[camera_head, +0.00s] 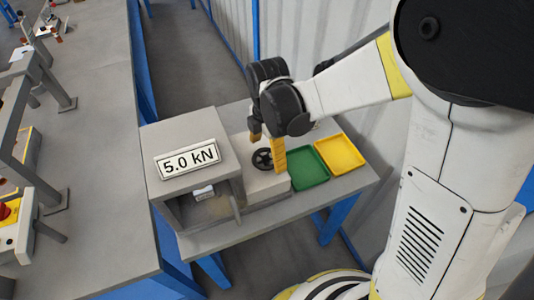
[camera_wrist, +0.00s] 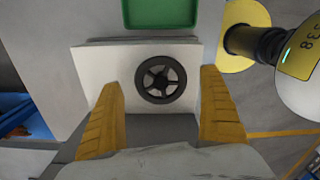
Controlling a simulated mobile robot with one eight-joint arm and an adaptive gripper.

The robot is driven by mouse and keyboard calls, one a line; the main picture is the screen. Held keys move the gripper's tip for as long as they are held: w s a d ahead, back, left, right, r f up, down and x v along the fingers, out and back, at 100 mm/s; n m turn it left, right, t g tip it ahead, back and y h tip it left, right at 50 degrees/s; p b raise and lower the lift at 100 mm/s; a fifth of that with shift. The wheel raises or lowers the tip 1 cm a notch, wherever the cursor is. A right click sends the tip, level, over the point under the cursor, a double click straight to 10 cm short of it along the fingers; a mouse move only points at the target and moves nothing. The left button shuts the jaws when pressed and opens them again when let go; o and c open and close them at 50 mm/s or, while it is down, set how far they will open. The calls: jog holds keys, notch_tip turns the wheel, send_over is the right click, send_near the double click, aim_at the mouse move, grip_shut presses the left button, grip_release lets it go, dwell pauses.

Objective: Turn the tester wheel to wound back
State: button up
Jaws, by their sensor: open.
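The tester wheel (camera_head: 262,158) is a small black spoked handwheel on top of the tester's light grey block (camera_head: 268,184). In the wrist view the wheel (camera_wrist: 160,80) lies flat, ahead of and between my fingertips. My gripper (camera_head: 267,145) is above the wheel with its yellow fingers pointing down. In the wrist view my gripper (camera_wrist: 160,82) is open, with one finger on each side of the wheel and a gap on both sides. The grey tester (camera_head: 195,185) carries a plate reading "5.0 kN" (camera_head: 188,158). Any wheel position marking is not readable.
A green tray (camera_head: 307,183) and a yellow tray (camera_head: 340,153) are to the right of the wheel on the same small table (camera_head: 350,184). A long grey workbench (camera_head: 95,180) with fixtures stands at the left. A corrugated wall (camera_head: 300,40) is behind.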

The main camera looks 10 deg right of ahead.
jog(key=shift+f, duration=0.7)
jog(key=c, duration=1.2)
